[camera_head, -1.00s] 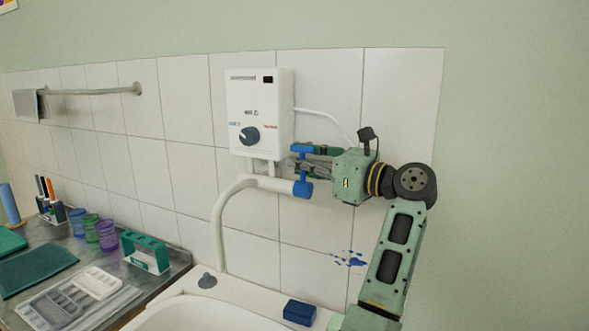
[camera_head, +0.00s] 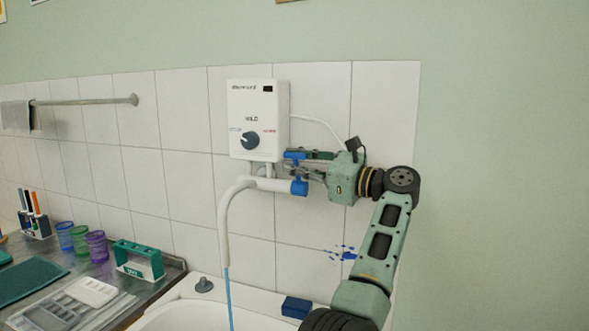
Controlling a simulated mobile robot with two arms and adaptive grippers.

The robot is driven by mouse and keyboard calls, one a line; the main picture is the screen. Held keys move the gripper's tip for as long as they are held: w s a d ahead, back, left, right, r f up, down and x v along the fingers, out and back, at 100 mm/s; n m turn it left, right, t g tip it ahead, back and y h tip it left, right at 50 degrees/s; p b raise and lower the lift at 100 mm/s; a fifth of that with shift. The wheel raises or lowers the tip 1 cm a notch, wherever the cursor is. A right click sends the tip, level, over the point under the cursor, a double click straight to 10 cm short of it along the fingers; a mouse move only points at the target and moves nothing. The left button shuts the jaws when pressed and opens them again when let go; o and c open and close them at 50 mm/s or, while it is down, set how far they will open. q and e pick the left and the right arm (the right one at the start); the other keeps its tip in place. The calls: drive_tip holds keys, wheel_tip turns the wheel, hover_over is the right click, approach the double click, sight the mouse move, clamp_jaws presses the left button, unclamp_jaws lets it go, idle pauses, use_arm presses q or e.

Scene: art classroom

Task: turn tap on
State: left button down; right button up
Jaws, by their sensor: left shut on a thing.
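The tap has a white curved spout (camera_head: 224,214) below a white wall heater (camera_head: 258,117). Its blue handle (camera_head: 299,187) is at the right end of the pipe, with a blue bar rising from it. My left gripper (camera_head: 303,166) is shut on the blue handle, coming from the right. The fingers partly hide the handle's upper part. A thin blue stream of water (camera_head: 229,298) runs down from the spout's end towards the white basin (camera_head: 195,317). My right gripper is not in view.
A metal counter (camera_head: 165,281) on the left holds purple, green and blue cups (camera_head: 97,246), a green-and-white holder (camera_head: 138,260) and a pale tray (camera_head: 91,291). A dark blue block (camera_head: 296,307) lies on the basin's rim. A towel rail (camera_head: 90,101) is on the wall.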

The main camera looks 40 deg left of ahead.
use_arm(q)
drive_tip(key=c, duration=2.2)
unclamp_jaws()
drive_tip(key=shift+w+d+r, duration=0.1)
drive_tip(key=shift+r, duration=0.05)
drive_tip(key=o, duration=0.4)
drive_tip(key=shift+d, duration=0.1)
drive_tip(key=w+d, duration=0.1)
drive_tip(key=d, duration=1)
drive_tip(key=shift+w+d+f, duration=0.2)
drive_tip(key=shift+d+f, duration=0.2)
drive_tip(key=shift+f, duration=0.05)
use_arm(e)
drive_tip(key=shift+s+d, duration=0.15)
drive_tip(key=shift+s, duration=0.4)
use_arm(q)
drive_tip(key=shift+f, duration=0.1)
